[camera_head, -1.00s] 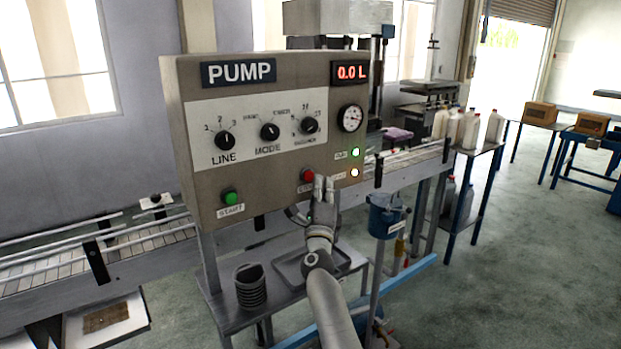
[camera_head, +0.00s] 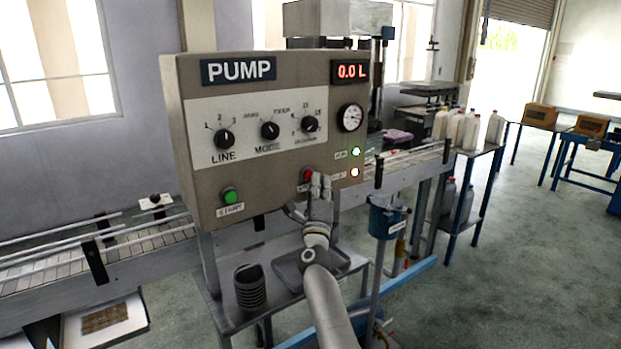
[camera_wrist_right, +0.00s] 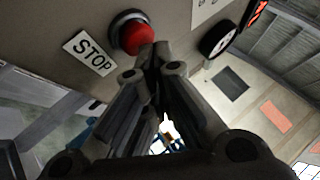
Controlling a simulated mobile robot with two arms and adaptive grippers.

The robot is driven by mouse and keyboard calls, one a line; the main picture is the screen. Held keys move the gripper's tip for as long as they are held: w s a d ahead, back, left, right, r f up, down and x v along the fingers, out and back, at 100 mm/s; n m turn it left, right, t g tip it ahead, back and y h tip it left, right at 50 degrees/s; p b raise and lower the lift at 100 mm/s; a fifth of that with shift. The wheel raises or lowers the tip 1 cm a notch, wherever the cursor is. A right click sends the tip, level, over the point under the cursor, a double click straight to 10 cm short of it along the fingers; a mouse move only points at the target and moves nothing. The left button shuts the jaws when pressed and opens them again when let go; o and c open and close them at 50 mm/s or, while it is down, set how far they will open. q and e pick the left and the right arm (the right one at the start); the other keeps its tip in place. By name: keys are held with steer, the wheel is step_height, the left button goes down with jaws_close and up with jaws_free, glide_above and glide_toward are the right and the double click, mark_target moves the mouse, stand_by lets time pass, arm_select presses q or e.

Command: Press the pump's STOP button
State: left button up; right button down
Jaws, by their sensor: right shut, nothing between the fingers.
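The pump panel (camera_head: 262,165) is a beige box with a PUMP sign and a red display reading 0.0 L. The red STOP button (camera_head: 308,174) is at its lower right, partly hidden by my right gripper (camera_head: 318,179). In the right wrist view the red STOP button (camera_wrist_right: 136,38) sits in a dark collar, beside the STOP label (camera_wrist_right: 89,53). My right gripper (camera_wrist_right: 156,62) is shut and empty, its tips just below the button in that view. I cannot tell whether they touch it. A green START button (camera_head: 230,196) is at the panel's lower left. My left gripper is out of view.
Two lamps (camera_head: 355,162) glow right of the STOP button. A dark ribbed cup (camera_head: 250,287) and a tray stand on the shelf under the panel. A conveyor (camera_head: 100,258) runs behind. A blue container (camera_head: 386,217) hangs at the right.

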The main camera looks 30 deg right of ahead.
steer(key=shift+w+b, duration=0.4)
steer(key=shift+b, duration=0.05)
stand_by(0.3)
steer(key=shift+s+r, duration=0.1)
steer(key=shift+s, duration=0.05)
steer(key=shift+s+p, duration=0.75)
steer(key=shift+s, duration=0.05)
steer(key=s+p, duration=0.2)
steer(key=s, duration=0.1)
steer(key=s+p, duration=0.1)
steer(key=s, duration=0.1)
steer(key=shift+d, duration=0.25)
stand_by(0.7)
